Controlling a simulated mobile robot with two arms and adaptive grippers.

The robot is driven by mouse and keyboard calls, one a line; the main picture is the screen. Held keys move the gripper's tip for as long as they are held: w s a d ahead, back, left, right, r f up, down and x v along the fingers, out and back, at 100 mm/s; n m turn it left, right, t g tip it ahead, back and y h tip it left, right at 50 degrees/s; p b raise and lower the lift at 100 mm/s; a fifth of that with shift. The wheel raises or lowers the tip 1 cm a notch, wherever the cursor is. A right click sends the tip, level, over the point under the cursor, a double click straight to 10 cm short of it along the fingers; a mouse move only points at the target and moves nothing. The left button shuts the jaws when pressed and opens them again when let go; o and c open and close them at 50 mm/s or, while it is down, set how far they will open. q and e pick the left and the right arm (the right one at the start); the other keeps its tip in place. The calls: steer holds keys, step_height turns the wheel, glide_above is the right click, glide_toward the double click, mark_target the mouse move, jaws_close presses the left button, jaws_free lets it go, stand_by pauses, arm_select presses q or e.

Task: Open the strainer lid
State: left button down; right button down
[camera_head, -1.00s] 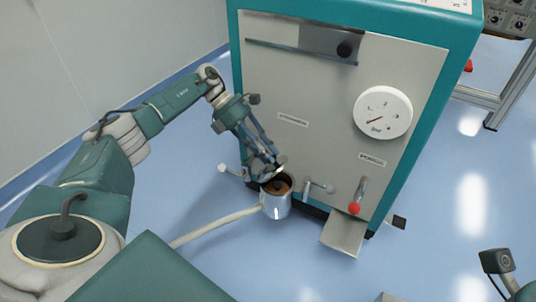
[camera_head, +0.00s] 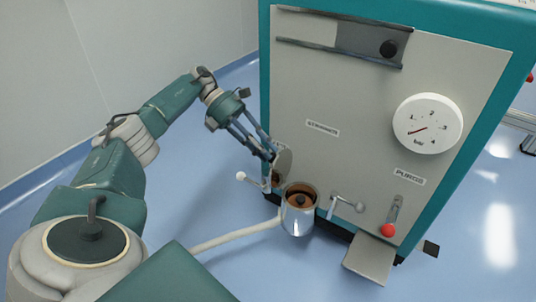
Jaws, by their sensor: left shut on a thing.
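The strainer is a shiny metal cup (camera_head: 298,223) low on the front of the machine, with a pipe joining it from the left. Its top is uncovered, showing a brown inside with a dark round knob in the middle. The lid (camera_head: 285,162) is a grey disc, tilted up on edge above and behind the cup, against the machine front. My left gripper (camera_head: 271,157) reaches in from the upper left and is shut at the lid's left edge. The fingertips partly hide the contact. My right gripper is out of view.
The machine front (camera_head: 345,130) stands close behind the strainer. A white-knobbed lever (camera_head: 241,176) lies to its left, and a small metal valve handle (camera_head: 347,204) and a red-knobbed lever (camera_head: 388,230) to its right. The blue floor is clear in front.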

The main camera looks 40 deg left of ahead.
arm_select(q)
steer(key=shift+s+a+f+b, duration=0.15)
steer(key=shift+a+f+b, duration=0.05)
steer(key=shift+f, duration=0.55)
steer(key=shift+s+a+f+b, duration=0.1)
steer(key=shift+a+f+b, duration=0.1)
steer(key=shift+f, duration=0.5)
steer(key=c, duration=1.6)
jaws_free()
steer(key=shift+c, duration=0.2)
steer(key=shift+o, duration=0.9)
steer(key=shift+w+d+f, duration=0.1)
steer(key=shift+w+f, duration=0.25)
steer(key=shift+f, duration=0.05)
step_height(320, 180, up, 11)
steer(key=shift+s+f, duration=0.1)
steer(key=shift+f, duration=0.05)
